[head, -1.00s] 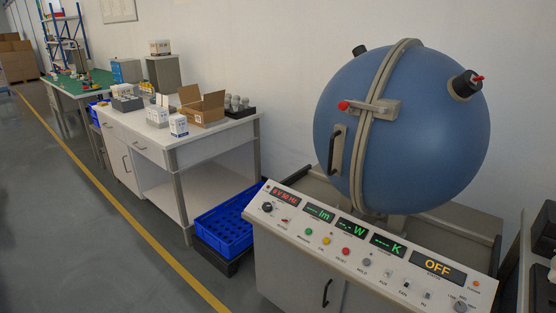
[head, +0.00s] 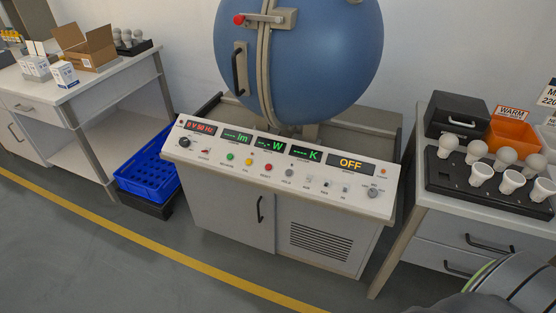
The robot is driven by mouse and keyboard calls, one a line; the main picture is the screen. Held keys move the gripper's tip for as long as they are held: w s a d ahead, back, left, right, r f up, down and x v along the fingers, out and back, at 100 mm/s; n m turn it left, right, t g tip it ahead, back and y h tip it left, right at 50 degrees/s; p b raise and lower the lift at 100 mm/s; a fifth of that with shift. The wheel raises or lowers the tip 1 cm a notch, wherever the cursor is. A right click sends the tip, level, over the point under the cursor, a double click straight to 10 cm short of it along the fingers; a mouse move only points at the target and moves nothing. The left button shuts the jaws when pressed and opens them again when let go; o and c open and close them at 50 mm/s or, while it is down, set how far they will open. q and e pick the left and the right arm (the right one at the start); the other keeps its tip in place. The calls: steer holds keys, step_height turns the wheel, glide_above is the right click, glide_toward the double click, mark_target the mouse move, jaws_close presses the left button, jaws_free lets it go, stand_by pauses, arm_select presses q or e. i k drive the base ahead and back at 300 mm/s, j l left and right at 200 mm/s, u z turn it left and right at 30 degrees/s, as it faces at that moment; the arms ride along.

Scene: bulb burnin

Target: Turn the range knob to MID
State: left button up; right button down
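The control panel (head: 280,176) slopes along the front of the cabinet below the blue sphere. A grey rotary knob (head: 373,192) sits at its right end, with small labels around it. It looks like the range knob, but its pointer and lettering are too small to read surely. A black rotary knob (head: 184,143) sits at the panel's left end. The status display (head: 350,164) reads OFF. Neither of my grippers shows in the head view.
The blue sphere (head: 300,50) stands behind the panel. At right, a bench holds a black tray (head: 470,184) of bulbs, an orange bin (head: 512,136) and a black box (head: 456,115). A blue crate (head: 145,165) is at left. Floor in front is clear.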

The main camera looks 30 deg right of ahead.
mark_target(373, 193)
steer(key=k+z, duration=0.1)
steer(key=z, duration=1.5)
